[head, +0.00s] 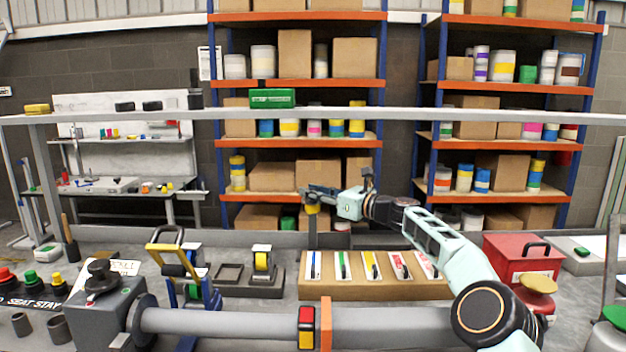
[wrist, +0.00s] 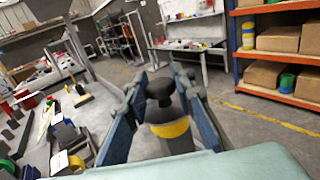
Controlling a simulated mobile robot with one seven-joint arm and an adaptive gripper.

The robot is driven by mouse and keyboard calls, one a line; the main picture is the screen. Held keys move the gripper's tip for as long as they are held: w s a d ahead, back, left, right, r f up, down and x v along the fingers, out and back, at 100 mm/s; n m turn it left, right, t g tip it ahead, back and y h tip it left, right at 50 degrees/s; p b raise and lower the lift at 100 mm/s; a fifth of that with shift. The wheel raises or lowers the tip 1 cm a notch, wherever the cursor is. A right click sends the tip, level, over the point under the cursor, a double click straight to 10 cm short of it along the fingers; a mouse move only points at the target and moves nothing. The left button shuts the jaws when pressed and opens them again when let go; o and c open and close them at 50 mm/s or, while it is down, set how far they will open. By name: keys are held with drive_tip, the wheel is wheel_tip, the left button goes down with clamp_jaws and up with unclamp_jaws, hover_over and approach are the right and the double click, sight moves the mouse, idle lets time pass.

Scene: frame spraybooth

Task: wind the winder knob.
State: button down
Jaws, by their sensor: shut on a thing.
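The winder knob (wrist: 160,90) is black with a rounded top. In the wrist view it stands on a grey body with a yellow band (wrist: 170,128). My gripper (wrist: 160,82) has one finger on each side of it and is shut on it. In the head view my gripper (head: 312,194) is near the middle, at the far side of the bench, over a yellow band (head: 312,209) on a short grey post (head: 312,230). The knob itself is too small to make out there, and the fingers' contact is partly hidden.
A grey rail (head: 250,114) crosses above the bench. A tan block with colored cards (head: 375,290), a red box (head: 520,258) and a grey box with another black knob (head: 100,275) stand nearer. A thick grey bar (head: 230,323) runs along the front.

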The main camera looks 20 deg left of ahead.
drive_tip(key=shift+w+r+p, duration=0.3)
drive_tip(key=shift+r+p, duration=0.35)
drive_tip(key=shift+p, duration=0.55)
drive_tip(key=shift+w+f, duration=0.1)
drive_tip(key=shift+f, duration=0.15)
drive_tip(key=shift+w+d+r, duration=0.15)
drive_tip(key=shift+d+r, duration=0.1)
drive_tip(key=shift+d, duration=0.05)
drive_tip(key=c, duration=1.7)
unclamp_jaws()
drive_tip(key=shift+d, duration=0.1)
drive_tip(key=shift+o, duration=0.2)
drive_tip(key=shift+a+f, duration=0.2)
drive_tip(key=shift+f, duration=0.15)
drive_tip(key=shift+s+d, duration=0.1)
drive_tip(key=shift+s, duration=0.15)
drive_tip(key=v, duration=1.1)
drive_tip(key=shift+d, duration=0.45)
drive_tip(key=shift+w+f, duration=0.1)
